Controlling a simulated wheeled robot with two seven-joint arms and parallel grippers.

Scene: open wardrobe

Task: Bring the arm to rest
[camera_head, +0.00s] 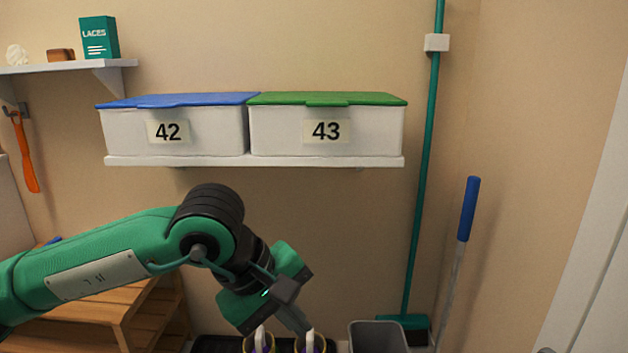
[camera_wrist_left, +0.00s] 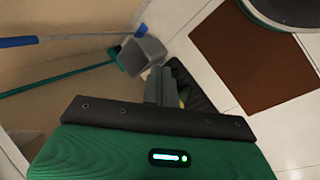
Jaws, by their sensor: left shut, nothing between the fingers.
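My left arm (camera_head: 110,262) reaches in from the left in the head view, bent at a black joint. My left gripper (camera_head: 299,322) points down and to the right, shut and empty. Its fingers also show in the left wrist view (camera_wrist_left: 160,88), close together. Below it stand two yellow-rimmed, purple-lined items (camera_head: 258,342) on a dark tray (camera_head: 212,344), cut off by the frame's lower edge. In the head view the fingertips overlap the right item (camera_head: 311,344); I cannot tell whether they touch. My right gripper is not in view.
A shelf (camera_head: 250,161) holds two lidded boxes numbered 42 (camera_head: 200,131) and 43 (camera_head: 370,130). A grey bin (camera_head: 377,336), a green broom (camera_head: 421,190) and a blue-handled pole (camera_head: 467,210) stand at right. A wooden rack (camera_head: 120,306) is behind my arm.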

